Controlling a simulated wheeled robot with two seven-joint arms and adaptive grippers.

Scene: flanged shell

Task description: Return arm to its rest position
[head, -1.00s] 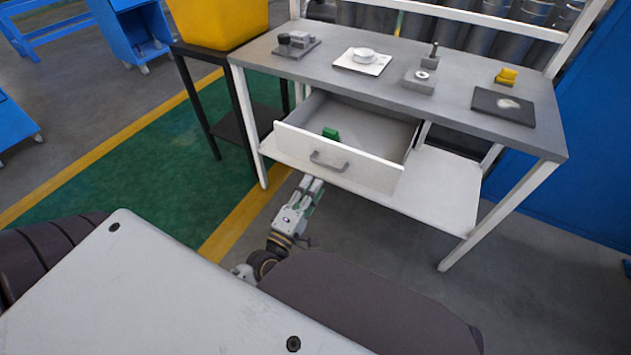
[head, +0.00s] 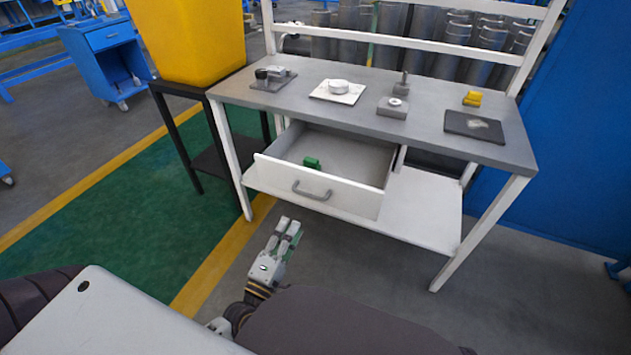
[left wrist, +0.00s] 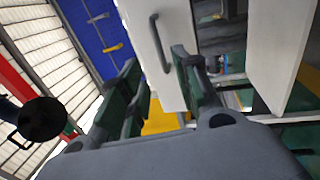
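My left gripper (head: 288,226) is low in front of the workbench, below and to the left of the drawer handle (head: 312,192). Its two fingers are apart with nothing between them. In the left wrist view, the gripper (left wrist: 160,75) shows dark green finger pads with a gap between them, and the white drawer front with its handle (left wrist: 160,42) lies beyond. The drawer (head: 345,197) is pulled out and a small green part (head: 312,163) lies inside it. My right gripper is in neither view.
The bench top (head: 360,115) holds a white plate (head: 338,98) with a round part, metal blocks (head: 393,108), a yellow part (head: 473,98) and a dark pad (head: 475,127). A yellow bin (head: 195,40) stands on a black stand at left. Floor before the bench is clear.

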